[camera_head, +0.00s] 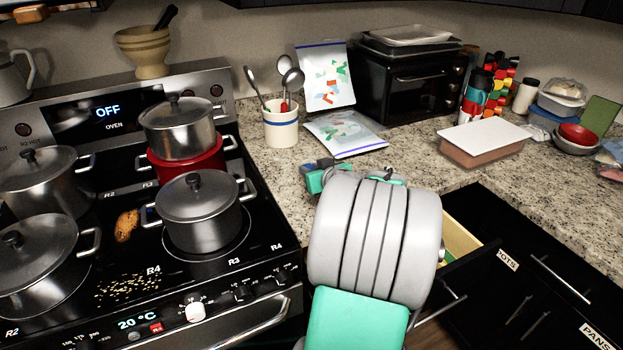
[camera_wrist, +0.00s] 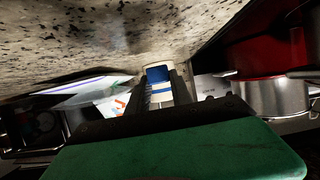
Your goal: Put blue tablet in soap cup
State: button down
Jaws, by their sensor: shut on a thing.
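My gripper (camera_head: 312,172) is above the front of the counter, mostly hidden by my own wrist in the head view. In the wrist view, its fingers are shut on a small blue and white piece (camera_wrist: 158,76), which looks like the blue tablet. A white surface with a blue stripe (camera_wrist: 160,91) shows between the fingers; I cannot tell whether it is part of the piece or the crock behind. A white crock with a blue band (camera_head: 281,128) holds spoons on the counter beyond the gripper. No soap cup can be made out for certain.
Steel pots (camera_head: 198,213) and a red pot (camera_head: 186,164) stand on the stove at left. Two printed bags (camera_head: 346,134), a black toaster oven (camera_head: 400,88) and a lidded tub (camera_head: 482,142) are on the counter. An open drawer (camera_head: 467,256) sticks out below it.

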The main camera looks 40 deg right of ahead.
jog(key=shift+w+f, duration=0.15)
jog(key=shift+f, duration=1.75)
jog(key=c, duration=1.1)
grip_release()
jog(key=shift+c, duration=0.2)
jog(key=shift+r, duration=0.1)
